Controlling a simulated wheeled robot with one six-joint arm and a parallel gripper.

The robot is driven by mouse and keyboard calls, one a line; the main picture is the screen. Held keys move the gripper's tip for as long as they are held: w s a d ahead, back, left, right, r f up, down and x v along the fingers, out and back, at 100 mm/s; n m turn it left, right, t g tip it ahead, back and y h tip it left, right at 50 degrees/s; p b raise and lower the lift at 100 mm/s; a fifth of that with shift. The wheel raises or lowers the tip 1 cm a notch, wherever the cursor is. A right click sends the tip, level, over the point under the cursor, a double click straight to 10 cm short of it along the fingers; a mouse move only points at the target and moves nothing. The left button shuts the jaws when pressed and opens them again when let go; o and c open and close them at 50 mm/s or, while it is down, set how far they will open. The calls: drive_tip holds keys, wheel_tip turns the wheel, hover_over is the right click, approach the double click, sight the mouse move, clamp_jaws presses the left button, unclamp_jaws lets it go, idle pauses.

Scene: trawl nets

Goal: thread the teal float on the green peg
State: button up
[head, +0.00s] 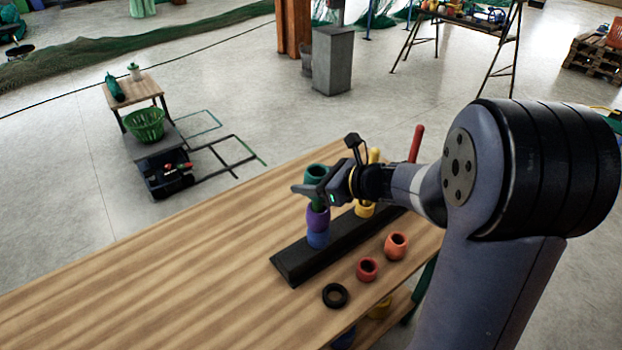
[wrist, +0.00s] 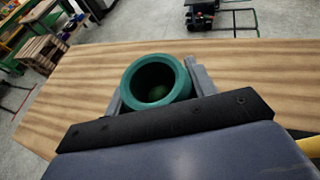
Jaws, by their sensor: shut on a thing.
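The teal float (head: 316,172) is held in my gripper (head: 318,188) above the black peg base (head: 300,260). The wrist view shows the float (wrist: 184,84) between the two fingers, its hole facing the camera. A round green tip, the green peg (wrist: 155,92), shows inside the hole, near its lower middle. In the head view a bit of the green peg (head: 317,201) shows below the float. A purple float (head: 318,219) and a blue float (head: 318,239) are stacked low on this peg. I cannot tell whether the tip has entered the teal float.
A yellow peg (head: 374,155) with a yellow float (head: 365,209) and a red peg (head: 416,144) stand to the right on the base. An orange float (head: 396,246), a red float (head: 367,270) and a black ring (head: 335,295) lie in front. The table's left is clear.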

drive_tip(key=o, duration=1)
drive_tip(key=shift+o, duration=0.2)
drive_tip(key=v, duration=1)
drive_tip(key=shift+s+d, duration=0.25)
drive_tip(key=shift+d, duration=0.05)
